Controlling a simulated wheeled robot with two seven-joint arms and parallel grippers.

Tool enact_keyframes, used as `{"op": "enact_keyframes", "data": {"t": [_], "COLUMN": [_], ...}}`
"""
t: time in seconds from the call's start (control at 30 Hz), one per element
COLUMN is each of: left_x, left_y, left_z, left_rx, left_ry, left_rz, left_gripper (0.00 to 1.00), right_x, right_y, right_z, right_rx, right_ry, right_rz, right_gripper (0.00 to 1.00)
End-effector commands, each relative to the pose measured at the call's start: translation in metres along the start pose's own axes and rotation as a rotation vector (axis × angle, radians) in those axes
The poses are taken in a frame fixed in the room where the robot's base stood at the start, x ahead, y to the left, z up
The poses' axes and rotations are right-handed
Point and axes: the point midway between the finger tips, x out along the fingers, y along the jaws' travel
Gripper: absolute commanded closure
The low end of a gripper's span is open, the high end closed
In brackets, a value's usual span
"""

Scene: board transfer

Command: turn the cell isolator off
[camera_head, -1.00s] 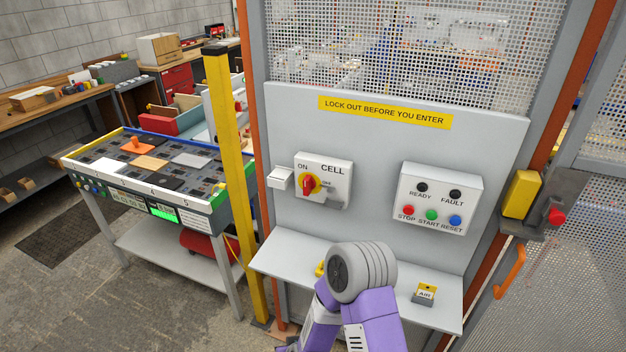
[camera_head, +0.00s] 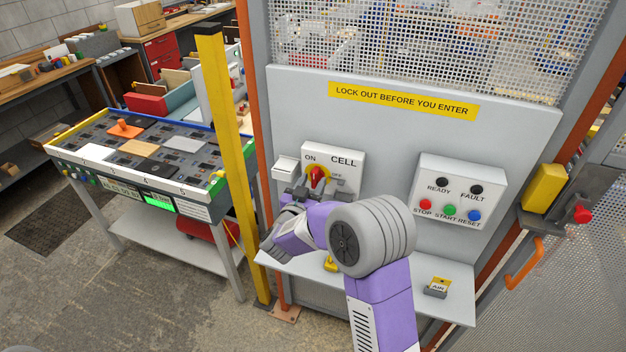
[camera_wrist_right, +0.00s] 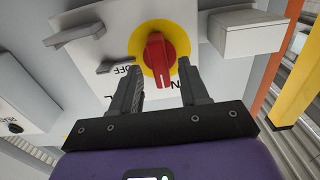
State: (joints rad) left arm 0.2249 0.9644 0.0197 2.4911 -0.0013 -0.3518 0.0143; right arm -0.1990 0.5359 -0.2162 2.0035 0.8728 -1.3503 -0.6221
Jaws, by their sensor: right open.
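The cell isolator is a red rotary handle (camera_head: 317,176) on a yellow disc, on the white CELL box (camera_head: 347,160). The handle also shows in the right wrist view (camera_wrist_right: 158,60), its marked end towards the ON lettering; OFF is printed to the left there. My right gripper (camera_head: 309,190) is at the front of the box. In the right wrist view its open fingers (camera_wrist_right: 161,66) stand on either side of the red handle, with gaps visible; I cannot tell if they touch it. My arm hides the lower front of the box. My left gripper is not in view.
A button panel (camera_head: 460,190) sits right of the box. Below is a shelf (camera_head: 400,285) with a yellow AIR tag block (camera_head: 437,287) and a small yellow item (camera_head: 330,263). A yellow post (camera_head: 222,150) and a table with boards (camera_head: 75,153) stand left.

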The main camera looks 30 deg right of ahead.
Motion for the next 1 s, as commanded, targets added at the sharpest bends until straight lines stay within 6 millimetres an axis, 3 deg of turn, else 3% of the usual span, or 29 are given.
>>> {"op": "enact_keyframes", "data": {"t": [0.13, 0.43, 0.73, 1.0], "left_x": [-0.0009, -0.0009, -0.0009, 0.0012], "left_y": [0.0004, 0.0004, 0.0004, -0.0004], "left_z": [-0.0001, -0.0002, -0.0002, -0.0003], "left_rx": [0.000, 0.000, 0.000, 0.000], "left_ry": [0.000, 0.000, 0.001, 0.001], "left_rz": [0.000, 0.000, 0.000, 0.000], "left_gripper": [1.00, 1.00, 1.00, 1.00], "right_x": [0.0124, 0.0147, 0.0146, 0.0147], "right_y": [0.0003, -0.0003, -0.0002, 0.0000], "right_z": [0.0001, 0.0004, 0.0005, 0.0008], "right_rx": [0.000, -0.001, 0.000, 0.012], "right_ry": [-0.001, -0.001, -0.001, -0.001], "right_rz": [0.000, -0.002, -0.002, -0.002], "right_gripper": [0.55, 0.55, 1.00, 1.00]}}
